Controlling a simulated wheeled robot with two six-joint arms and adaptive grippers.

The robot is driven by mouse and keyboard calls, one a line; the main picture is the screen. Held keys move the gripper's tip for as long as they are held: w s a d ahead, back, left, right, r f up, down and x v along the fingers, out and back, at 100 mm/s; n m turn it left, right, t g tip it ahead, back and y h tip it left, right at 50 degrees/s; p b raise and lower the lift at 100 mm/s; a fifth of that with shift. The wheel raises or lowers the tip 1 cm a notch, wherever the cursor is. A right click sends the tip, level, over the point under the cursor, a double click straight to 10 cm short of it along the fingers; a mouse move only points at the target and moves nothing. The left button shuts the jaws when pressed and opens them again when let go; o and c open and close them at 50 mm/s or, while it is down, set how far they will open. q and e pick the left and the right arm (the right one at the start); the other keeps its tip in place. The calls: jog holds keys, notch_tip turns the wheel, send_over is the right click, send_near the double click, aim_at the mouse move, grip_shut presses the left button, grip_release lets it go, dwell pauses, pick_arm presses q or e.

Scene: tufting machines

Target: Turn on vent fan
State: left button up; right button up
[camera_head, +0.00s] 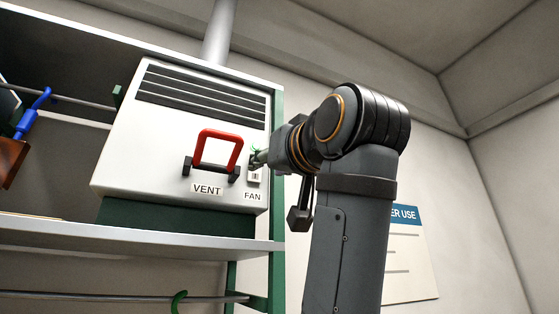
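The white vent unit (140,150) stands on a shelf, with dark louvres across its upper front. A red handle (219,133) on dark mounts sits above the "VENT" label (207,189). A small pale switch plate (254,176) sits above the "FAN" label (252,196) at the unit's right side. My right gripper (259,157) is at the top of this switch plate and partly covers it. Contact and the switch's position cannot be told. The gripper's fingers are too small and hidden to tell open from shut. My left gripper is not in view.
The shelf (150,240) has a green frame post (277,120) just right of the unit. A pipe (218,35) rises behind it. A blue tool (30,118) hangs at the left. A sign (408,250) is on the right wall, partly behind my arm.

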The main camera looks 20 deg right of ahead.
jog(key=v, duration=0.5)
jog(key=shift+s, duration=0.35)
